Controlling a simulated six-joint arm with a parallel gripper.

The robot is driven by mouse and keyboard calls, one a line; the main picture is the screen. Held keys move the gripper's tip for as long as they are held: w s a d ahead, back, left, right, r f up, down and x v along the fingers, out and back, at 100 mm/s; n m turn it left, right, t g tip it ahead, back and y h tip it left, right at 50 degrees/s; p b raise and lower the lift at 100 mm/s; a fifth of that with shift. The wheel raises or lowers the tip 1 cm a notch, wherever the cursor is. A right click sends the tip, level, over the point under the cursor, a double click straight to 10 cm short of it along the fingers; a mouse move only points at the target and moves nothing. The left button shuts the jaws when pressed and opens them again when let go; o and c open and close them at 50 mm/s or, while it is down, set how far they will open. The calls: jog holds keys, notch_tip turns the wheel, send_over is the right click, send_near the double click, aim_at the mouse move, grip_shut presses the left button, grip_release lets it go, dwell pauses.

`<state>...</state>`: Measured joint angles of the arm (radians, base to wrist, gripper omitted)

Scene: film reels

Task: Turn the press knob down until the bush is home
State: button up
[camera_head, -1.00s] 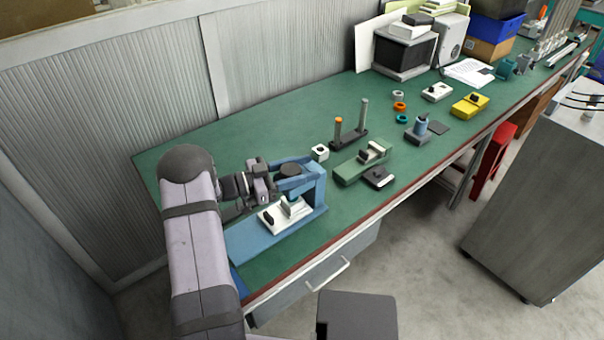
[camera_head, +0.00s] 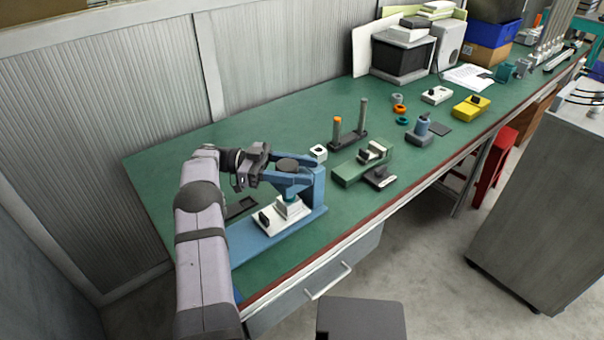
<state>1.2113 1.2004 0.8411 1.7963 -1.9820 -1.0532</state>
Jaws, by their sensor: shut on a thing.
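The blue press (camera_head: 318,190) stands at the near left end of the green bench. Its dark round press knob (camera_head: 288,164) is on top of the head. Below the head, a white block (camera_head: 278,216) sits on the press base, with a small blue-teal piece (camera_head: 291,199) between them. I cannot tell which part is the bush or how deep it sits. My gripper (camera_head: 277,170) reaches in from the left and is shut on the press knob. The fingertips are small and partly merge with the press head.
A two-post stand (camera_head: 348,141), a small white block (camera_head: 318,152) and a green fixture (camera_head: 361,165) stand right of the press. A dark flat tray (camera_head: 240,207) lies left of it. The bench front edge is close. Open green surface lies behind the press.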

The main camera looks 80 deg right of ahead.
jog(key=shift+r, duration=0.1)
dwell(0.4)
jog(key=o, duration=1.1)
jog(key=shift+c, duration=0.2)
notch_tip(320, 180, up, 10)
jog(key=p, duration=0.8)
